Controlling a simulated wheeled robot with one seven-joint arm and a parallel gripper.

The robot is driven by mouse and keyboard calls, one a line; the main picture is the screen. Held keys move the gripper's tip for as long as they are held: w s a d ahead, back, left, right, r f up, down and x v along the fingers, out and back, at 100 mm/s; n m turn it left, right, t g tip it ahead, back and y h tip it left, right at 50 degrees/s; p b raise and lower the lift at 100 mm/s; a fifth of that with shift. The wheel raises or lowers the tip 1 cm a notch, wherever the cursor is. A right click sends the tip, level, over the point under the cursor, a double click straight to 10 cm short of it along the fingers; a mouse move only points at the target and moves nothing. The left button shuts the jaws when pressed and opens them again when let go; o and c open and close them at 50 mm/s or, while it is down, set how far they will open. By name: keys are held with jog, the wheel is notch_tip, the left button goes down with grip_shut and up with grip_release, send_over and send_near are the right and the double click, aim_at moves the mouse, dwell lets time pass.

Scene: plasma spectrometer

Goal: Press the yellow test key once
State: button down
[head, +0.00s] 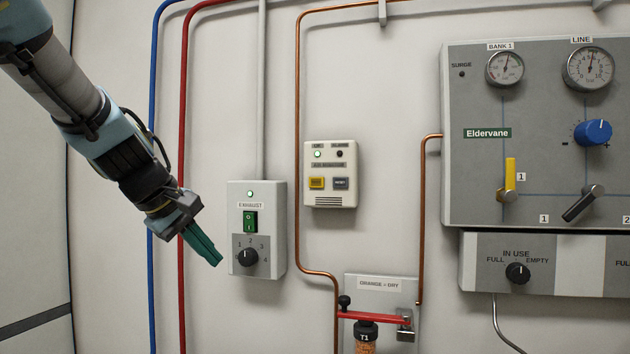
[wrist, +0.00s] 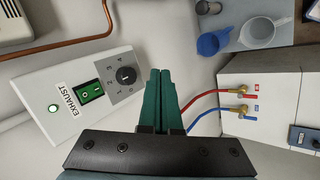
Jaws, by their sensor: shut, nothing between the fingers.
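The yellow test key (head: 317,183) is a small square key on the lower left of a cream gas-monitor box (head: 331,195) on the wall. In the wrist view the shut fingers (wrist: 158,80) point past the exhaust panel. The yellow key is not visible there.
The exhaust panel (head: 277,231), with a green switch (head: 250,221) and a dial (head: 247,257), lies between my gripper and the box. A copper pipe (head: 298,130) runs along the box's left side. The gauge panel (head: 470,90) is on the right.

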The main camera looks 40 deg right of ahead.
aim_at(306, 179)
jog(key=s+d+r+g+h, duration=0.2)
jog(key=s+d+r+h, duration=0.1)
jog(key=s+d+r, duration=0.6)
notch_tip(306, 179, up, 4)
jog(key=shift+d+r+g+h, duration=0.1)
jog(key=shift+d+g+h, duration=0.2)
jog(key=shift+d, duration=0.95)
jog(key=shift+d, duration=0.1)
jog(key=shift+w+d+p, duration=0.8)
jog(key=shift+d+p, duration=0.15)
jog(key=shift+d, duration=0.25)
jog(key=shift+w+d+p, duration=0.75)
jog(key=shift+d+p, duration=0.2)
jog(key=shift+d, duration=0.25)
jog(key=shift+w+d+p, duration=0.8)
jog(key=shift+d+p, duration=0.15)
jog(key=shift+d, duration=0.25)
jog(key=shift+d, duration=0.15)
jog(key=shift+w+d, duration=0.25)
jog(key=shift+d, duration=0.05)
